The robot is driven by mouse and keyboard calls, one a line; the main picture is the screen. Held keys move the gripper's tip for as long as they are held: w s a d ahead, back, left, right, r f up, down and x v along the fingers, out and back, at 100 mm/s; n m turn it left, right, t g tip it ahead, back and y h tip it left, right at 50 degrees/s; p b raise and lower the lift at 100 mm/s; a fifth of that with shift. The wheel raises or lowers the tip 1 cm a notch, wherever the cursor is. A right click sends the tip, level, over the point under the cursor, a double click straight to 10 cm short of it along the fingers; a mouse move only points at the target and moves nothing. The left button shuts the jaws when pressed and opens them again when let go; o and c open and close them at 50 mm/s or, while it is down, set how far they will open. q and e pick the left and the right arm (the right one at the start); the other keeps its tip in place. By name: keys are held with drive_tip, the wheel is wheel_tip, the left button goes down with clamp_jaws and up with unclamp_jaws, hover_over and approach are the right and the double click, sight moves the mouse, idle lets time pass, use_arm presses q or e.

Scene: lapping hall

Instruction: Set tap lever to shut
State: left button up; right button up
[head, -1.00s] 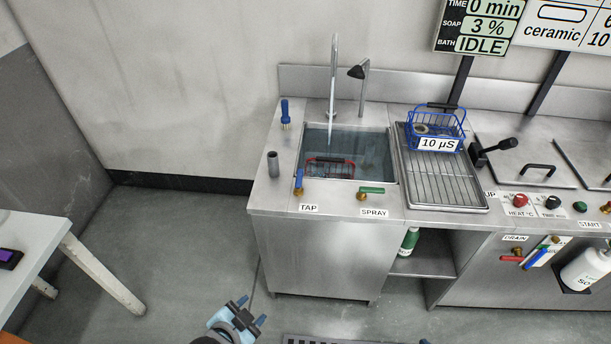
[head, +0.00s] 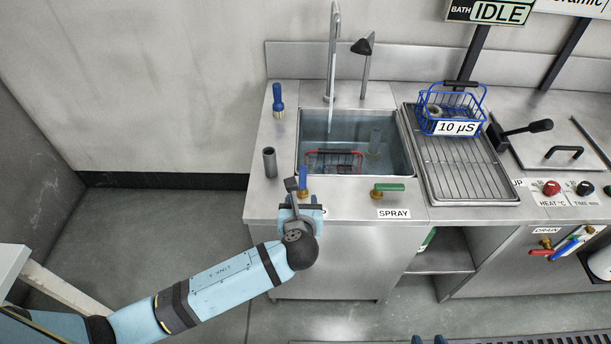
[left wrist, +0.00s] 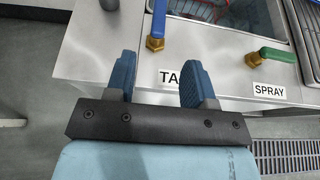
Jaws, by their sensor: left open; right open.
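The tap lever (head: 303,177) is blue on a brass valve at the counter's front edge, left of the spray lever. In the head view it points up and away from me. It also shows in the left wrist view (left wrist: 158,18), beyond the fingertips. My left gripper (head: 303,202) is open and empty, in front of the TAP label, apart from the lever. Its two blue fingers (left wrist: 157,72) are spread in the left wrist view. My right gripper (head: 427,340) shows only as blue tips at the bottom edge. A thin pale stream seems to hang below the spout (head: 329,90).
The green spray lever (head: 388,187) is close on the right. A grey cylinder (head: 269,162) and a blue brush (head: 278,101) stand left of the sink. A blue basket (head: 451,108) sits on the drainer (head: 480,180).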

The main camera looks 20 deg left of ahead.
sight(303, 176)
use_arm(q)
drive_tip(key=x, duration=1.3)
drive_tip(key=shift+b, duration=0.35)
clamp_jaws()
